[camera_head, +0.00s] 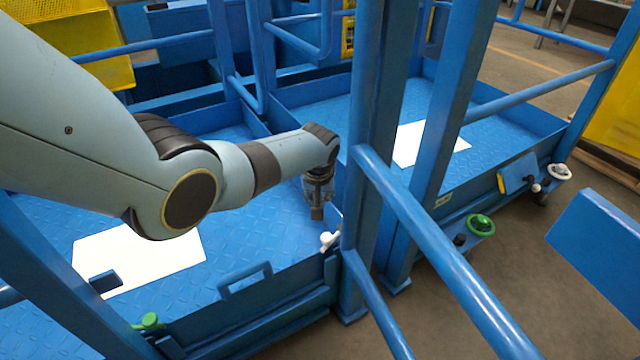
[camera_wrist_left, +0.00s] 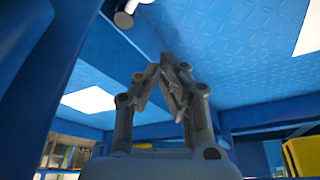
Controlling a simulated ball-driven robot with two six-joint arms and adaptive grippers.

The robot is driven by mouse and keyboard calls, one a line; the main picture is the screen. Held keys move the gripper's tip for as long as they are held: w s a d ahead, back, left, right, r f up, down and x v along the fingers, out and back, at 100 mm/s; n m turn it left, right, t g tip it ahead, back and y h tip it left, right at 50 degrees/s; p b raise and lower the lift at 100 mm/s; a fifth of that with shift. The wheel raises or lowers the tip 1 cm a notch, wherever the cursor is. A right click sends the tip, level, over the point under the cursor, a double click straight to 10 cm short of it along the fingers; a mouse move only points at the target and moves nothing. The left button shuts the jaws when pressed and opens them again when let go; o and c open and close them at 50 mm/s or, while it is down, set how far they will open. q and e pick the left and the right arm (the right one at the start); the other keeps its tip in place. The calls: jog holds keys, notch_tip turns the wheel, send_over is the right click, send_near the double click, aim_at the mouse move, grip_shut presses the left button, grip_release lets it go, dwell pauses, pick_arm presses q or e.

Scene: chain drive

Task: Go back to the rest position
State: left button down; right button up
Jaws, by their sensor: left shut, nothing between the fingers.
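My left arm reaches in from the left in the head view, over the blue platform (camera_head: 250,225). Its gripper (camera_head: 317,212) points down near the platform's front right corner, just left of a blue upright post (camera_head: 365,130). In the left wrist view the fingers of my left gripper (camera_wrist_left: 165,68) meet at their tips, with nothing held between them. A small white knob (camera_head: 328,240) sits on the platform edge just below the gripper. It appears to be the pale round end (camera_wrist_left: 124,19) in the wrist view. My right gripper is not in view.
Blue posts and a slanting rail (camera_head: 430,235) stand close to the right of my left arm. A green handwheel (camera_head: 480,224) and a white one (camera_head: 559,171) sit farther right. White sheets lie on the platforms, one at the left (camera_head: 140,258). Yellow crates (camera_head: 80,45) stand at the back left.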

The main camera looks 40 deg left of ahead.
pick_arm(q)
jog(key=shift+s+d+r, duration=0.1)
jog(key=shift+d+r, duration=0.05)
jog(key=shift+r, duration=0.35)
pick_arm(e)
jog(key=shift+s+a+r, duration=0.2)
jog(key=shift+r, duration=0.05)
pick_arm(q)
jog(key=shift+f, duration=0.1)
jog(key=s+d+f+m+g+p, duration=0.1)
jog(key=s+f, duration=0.4)
jog(key=s, duration=0.4)
jog(key=s+d+f+m+p, duration=0.15)
jog(key=s+f, duration=0.35)
jog(key=s, duration=0.5)
jog(key=s+f+m+g+p, duration=0.1)
jog(key=s+f+m, duration=0.1)
jog(key=s+f, duration=0.5)
jog(key=s+d+m+h+p, duration=0.1)
jog(key=s+d+m, duration=0.1)
jog(key=s, duration=2.8)
jog(key=shift+d+f+g+p, duration=0.2)
jog(key=shift+d+g+p, duration=0.1)
jog(key=shift+g, duration=0.1)
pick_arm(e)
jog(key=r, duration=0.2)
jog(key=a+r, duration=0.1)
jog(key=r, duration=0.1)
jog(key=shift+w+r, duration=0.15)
